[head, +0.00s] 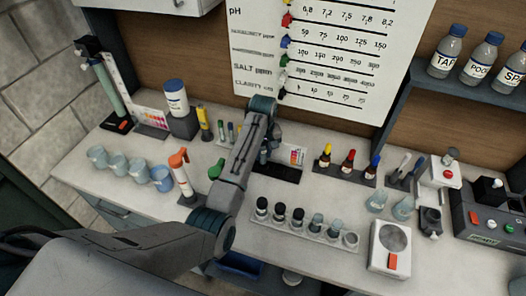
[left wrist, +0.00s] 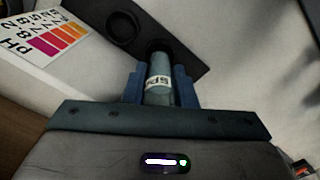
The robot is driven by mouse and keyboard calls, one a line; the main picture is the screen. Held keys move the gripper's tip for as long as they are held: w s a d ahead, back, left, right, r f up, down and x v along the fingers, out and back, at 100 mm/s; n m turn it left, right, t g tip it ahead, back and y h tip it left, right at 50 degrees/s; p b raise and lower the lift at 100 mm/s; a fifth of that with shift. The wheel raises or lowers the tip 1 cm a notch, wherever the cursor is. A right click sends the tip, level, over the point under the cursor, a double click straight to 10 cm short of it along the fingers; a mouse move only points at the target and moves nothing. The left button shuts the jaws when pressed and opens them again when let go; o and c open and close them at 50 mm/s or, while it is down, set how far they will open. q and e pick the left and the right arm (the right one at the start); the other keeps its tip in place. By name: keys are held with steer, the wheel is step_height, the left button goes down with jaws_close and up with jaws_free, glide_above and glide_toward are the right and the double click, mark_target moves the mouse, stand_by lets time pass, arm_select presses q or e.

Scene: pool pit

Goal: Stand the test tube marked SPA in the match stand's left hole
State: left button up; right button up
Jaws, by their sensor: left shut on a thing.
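My left gripper (left wrist: 158,82) is shut on a test tube (left wrist: 158,68) with a white label reading SP, the rest turned away. The tube's far end meets a dark round spot on the match stand (left wrist: 190,42); I cannot tell whether it is inside a hole or just above it. Another round hole (left wrist: 122,27) of the stand shows empty beside it. In the head view the match stand (head: 275,173) lies on the counter with its colour card (head: 292,155) at the back; my left gripper (head: 264,154) is over its left part, largely hidden by my arm. My right gripper is not in view.
Dropper bottles (head: 347,160) stand to the right of the match stand. A rack (head: 300,228) of capped vials and cups lies in front. An orange-topped bottle (head: 182,175) and several blue cups (head: 140,170) are at left. Labelled bottles (head: 480,60) stand on the shelf.

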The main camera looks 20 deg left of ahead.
arm_select(q)
steer(key=shift+f, duration=0.2)
steer(key=shift+f, duration=0.75)
steer(key=shift+f, duration=0.2)
stand_by(0.4)
steer(key=o, duration=1)
steer(key=shift+o, duration=0.2)
steer(key=shift+r, duration=0.15)
step_height(320, 180, up, 7)
steer(key=shift+s+f, duration=0.1)
steer(key=shift+f, duration=0.1)
